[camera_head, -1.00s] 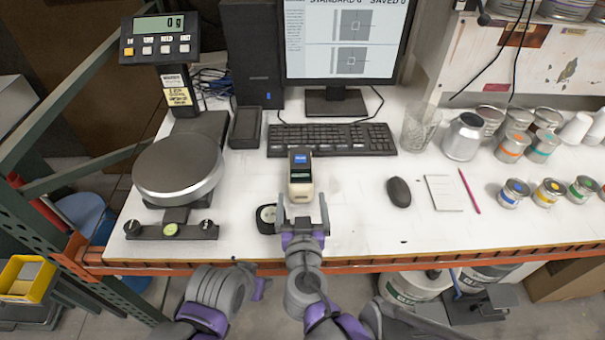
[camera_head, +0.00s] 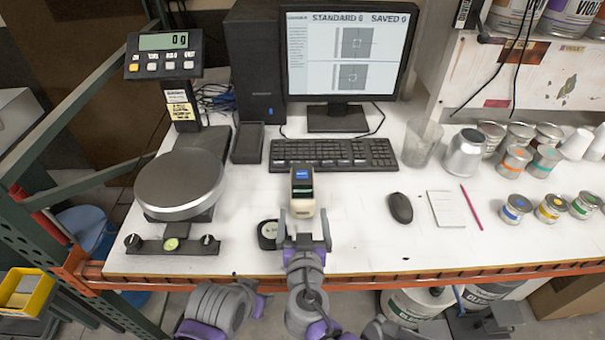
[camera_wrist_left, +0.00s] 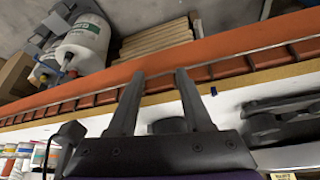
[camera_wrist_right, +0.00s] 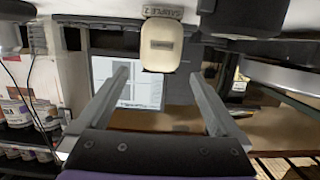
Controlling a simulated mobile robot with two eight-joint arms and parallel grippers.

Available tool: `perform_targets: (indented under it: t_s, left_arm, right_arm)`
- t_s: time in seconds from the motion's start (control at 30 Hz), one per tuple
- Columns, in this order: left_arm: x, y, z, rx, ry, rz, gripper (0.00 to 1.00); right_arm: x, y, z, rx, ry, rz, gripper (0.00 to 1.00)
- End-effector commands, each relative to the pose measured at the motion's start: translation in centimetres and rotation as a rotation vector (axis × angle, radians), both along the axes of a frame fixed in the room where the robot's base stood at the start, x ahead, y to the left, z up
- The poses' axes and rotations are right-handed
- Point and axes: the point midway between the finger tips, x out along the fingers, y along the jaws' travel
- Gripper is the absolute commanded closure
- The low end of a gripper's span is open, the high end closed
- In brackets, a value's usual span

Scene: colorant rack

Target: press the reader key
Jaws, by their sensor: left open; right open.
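The reader (camera_head: 302,195) is a small cream and black handheld device with a blue screen. It stands on the white bench in front of the keyboard. In the right wrist view its cream end (camera_wrist_right: 162,46) shows just beyond the fingers, roughly centred; its key cannot be made out. My right gripper (camera_head: 304,232) is open and empty, close in front of the reader, its fingers towards it. In the right wrist view the fingers (camera_wrist_right: 158,78) are wide apart. My left gripper (camera_wrist_left: 158,76) is open and empty near the bench's front edge.
A black round object (camera_head: 268,234) lies left of the reader. The keyboard (camera_head: 333,154) and monitor (camera_head: 347,50) are behind it. A mouse (camera_head: 400,208), notepad (camera_head: 445,208) and several paint cans are to the right. A scale (camera_head: 180,184) stands left. Bench around the reader's right is clear.

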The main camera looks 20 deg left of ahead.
Motion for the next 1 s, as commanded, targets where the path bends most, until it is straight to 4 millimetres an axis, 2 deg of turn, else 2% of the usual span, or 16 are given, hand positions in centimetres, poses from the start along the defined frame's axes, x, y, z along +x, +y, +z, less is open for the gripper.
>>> perform_targets:
  t_s: [0.17,0.43,1.0]
  left_arm:
    - [0.00,0.00,0.00,0.000,0.000,0.000,0.52]
    - [0.00,0.00,0.00,0.000,0.000,0.000,1.00]
    - [0.00,0.00,0.00,0.000,0.000,0.000,1.00]
  right_arm:
    - [0.00,0.00,0.00,0.000,0.000,0.000,0.00]
    - [0.00,0.00,0.00,0.000,0.000,0.000,0.00]
    - [0.00,0.00,0.00,0.000,0.000,0.000,0.00]
